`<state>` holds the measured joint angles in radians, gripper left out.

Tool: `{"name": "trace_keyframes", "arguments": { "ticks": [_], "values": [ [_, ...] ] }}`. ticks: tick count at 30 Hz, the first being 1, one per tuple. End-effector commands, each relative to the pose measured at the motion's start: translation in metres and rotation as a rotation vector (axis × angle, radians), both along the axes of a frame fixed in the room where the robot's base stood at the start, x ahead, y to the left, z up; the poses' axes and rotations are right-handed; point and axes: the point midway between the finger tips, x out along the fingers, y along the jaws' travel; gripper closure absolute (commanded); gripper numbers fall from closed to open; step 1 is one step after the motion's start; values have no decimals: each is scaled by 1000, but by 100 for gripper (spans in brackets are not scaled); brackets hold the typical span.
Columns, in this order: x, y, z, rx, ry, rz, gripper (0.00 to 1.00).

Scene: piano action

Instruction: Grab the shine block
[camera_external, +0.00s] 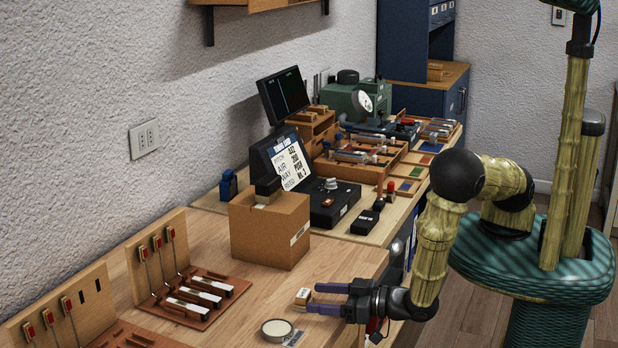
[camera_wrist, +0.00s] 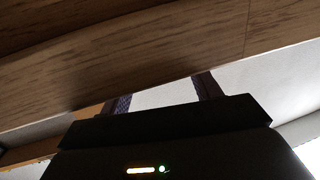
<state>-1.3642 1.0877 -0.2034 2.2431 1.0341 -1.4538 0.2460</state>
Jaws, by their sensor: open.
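A small wooden block with a pale, lettered face (camera_external: 303,296) lies on the light wood bench near its front edge in the external view. Its lettering is too small to read, so I cannot confirm that it is the shine block. My gripper (camera_external: 312,298) is low over the bench, reaching in from the right, with its two dark fingers apart. The fingertips are right beside the block, and I cannot tell whether it sits partly between them. In the wrist view my open fingers (camera_wrist: 163,92) show against a pale background, and no block can be made out there.
A round pale-topped disc (camera_external: 277,329) lies close in front of the gripper. A cardboard box (camera_external: 270,230) stands behind the block. Piano action models (camera_external: 200,291) stand at the left. Some bare bench lies between them. A wood surface (camera_wrist: 120,55) fills the upper wrist view.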

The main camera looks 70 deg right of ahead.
Motion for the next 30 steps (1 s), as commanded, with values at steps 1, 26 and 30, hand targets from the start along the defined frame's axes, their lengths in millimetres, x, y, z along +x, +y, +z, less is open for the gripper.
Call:
{"name": "trace_keyframes", "arguments": {
  "ticks": [1, 26, 30],
  "values": [
    [7, 0, 4, 0, -3, -3, 37],
    [45, 8, 4, 0, -1, -1, 37],
    [45, 8, 4, 0, -1, -1, 61]
  ]
}}
